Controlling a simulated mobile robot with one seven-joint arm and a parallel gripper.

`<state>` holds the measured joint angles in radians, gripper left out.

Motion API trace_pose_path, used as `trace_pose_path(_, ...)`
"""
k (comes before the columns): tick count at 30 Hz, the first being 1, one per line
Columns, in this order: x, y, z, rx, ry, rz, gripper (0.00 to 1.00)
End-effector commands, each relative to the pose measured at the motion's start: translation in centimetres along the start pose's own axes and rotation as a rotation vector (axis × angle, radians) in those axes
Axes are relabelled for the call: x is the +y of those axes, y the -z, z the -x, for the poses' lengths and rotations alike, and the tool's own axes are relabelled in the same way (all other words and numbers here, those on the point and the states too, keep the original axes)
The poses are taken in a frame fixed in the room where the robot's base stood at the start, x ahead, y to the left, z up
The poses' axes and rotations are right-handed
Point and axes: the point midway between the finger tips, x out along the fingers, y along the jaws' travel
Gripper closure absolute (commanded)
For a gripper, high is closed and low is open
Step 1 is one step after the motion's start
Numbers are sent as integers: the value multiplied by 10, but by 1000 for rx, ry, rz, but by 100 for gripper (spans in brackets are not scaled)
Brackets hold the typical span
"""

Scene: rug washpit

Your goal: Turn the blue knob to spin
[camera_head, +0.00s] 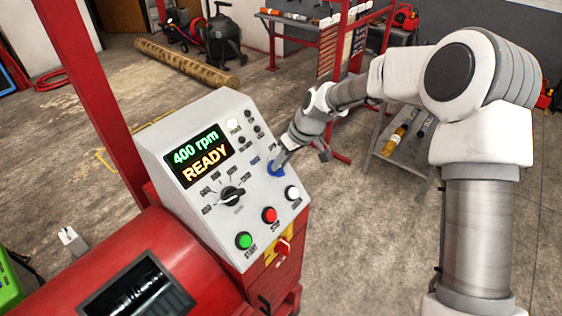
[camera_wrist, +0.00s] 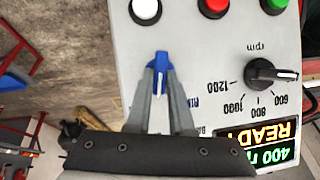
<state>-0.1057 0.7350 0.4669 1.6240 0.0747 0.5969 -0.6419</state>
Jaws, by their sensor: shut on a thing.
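The blue knob (camera_head: 277,168) is on the right side of the sloped grey control panel (camera_head: 170,147) in the head view. In the wrist view the blue knob (camera_wrist: 161,66) sits between the tips of my gripper (camera_wrist: 161,84), which is shut on it. In the head view my gripper (camera_head: 283,160) reaches the knob from the upper right. The knob's printed labels are partly hidden by the fingers. The panel's display (camera_head: 201,156) reads "400 rpm" and "READY".
A black rpm dial (camera_head: 232,196) is left of the blue knob. Green (camera_head: 244,240), red (camera_head: 270,215) and white (camera_head: 292,193) buttons line the panel's lower edge. A red post (camera_head: 88,90) stands at left.

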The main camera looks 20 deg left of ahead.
Motion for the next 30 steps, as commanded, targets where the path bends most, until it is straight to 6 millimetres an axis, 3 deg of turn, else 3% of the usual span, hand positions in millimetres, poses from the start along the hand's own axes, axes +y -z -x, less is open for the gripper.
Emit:
trace_pose_path(5,1,0,0,0,6,-11,100)
trace_pose_path(15,6,-1,-1,0,145,-288,100)
trace_pose_path(23,5,-1,0,-1,150,-298,100)
trace_pose_path(24,5,-1,0,-1,150,-298,77)
trace_pose_path(28,5,-1,0,-1,149,-297,53)
trace_pose_path(30,5,-1,0,-1,149,-296,50)
